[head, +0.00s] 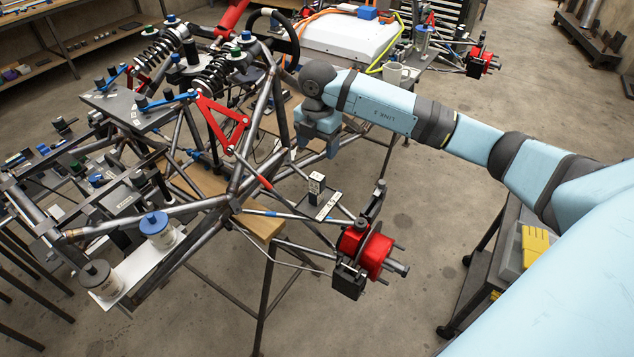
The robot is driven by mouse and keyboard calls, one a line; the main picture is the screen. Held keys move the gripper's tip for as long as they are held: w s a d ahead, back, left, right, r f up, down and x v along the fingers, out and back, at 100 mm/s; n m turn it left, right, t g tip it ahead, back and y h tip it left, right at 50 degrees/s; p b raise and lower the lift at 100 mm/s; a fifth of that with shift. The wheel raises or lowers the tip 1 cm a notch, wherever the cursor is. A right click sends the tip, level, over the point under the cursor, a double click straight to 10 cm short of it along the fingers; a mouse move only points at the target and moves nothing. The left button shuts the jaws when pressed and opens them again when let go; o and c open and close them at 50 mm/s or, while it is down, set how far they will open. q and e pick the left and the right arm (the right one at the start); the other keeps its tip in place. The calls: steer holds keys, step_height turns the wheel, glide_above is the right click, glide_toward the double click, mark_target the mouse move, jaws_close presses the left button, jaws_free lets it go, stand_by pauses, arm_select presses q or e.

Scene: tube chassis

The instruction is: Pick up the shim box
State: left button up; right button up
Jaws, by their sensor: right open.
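My right arm comes in from the right, and its gripper (320,143) points down over the tube chassis (240,165), right of the red bracket. The jaws are open, and nothing shows between them. I cannot tell for sure which item is the shim box. A small dark block with a white top (316,185) stands below the gripper in the picture, beside a labelled plate (328,206). A grey labelled box (122,202) lies among parts at the left of the chassis. My gripper is apart from both. My left gripper is not in view.
A red brake hub (366,250) sits at the chassis's front right corner. White-labelled cans stand at the front left, one with a blue lid (155,222). Tubes and springs crowd the frame. A dark cart with a yellow item (537,243) stands at right. Floor between is clear.

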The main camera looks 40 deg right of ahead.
mark_target(317, 176)
step_height(317, 176, down, 6)
steer(key=shift+f+p, duration=0.25)
steer(key=shift+p, duration=0.15)
step_height(317, 176, down, 4)
steer(key=shift+a+f+p, duration=0.1)
steer(key=shift+p, duration=0.6)
steer(key=shift+f, duration=0.6)
steer(key=c, duration=1.1)
steer(key=shift+r, duration=0.15)
step_height(317, 176, up, 20)
steer(key=b, duration=0.2)
steer(key=shift+b, duration=0.4)
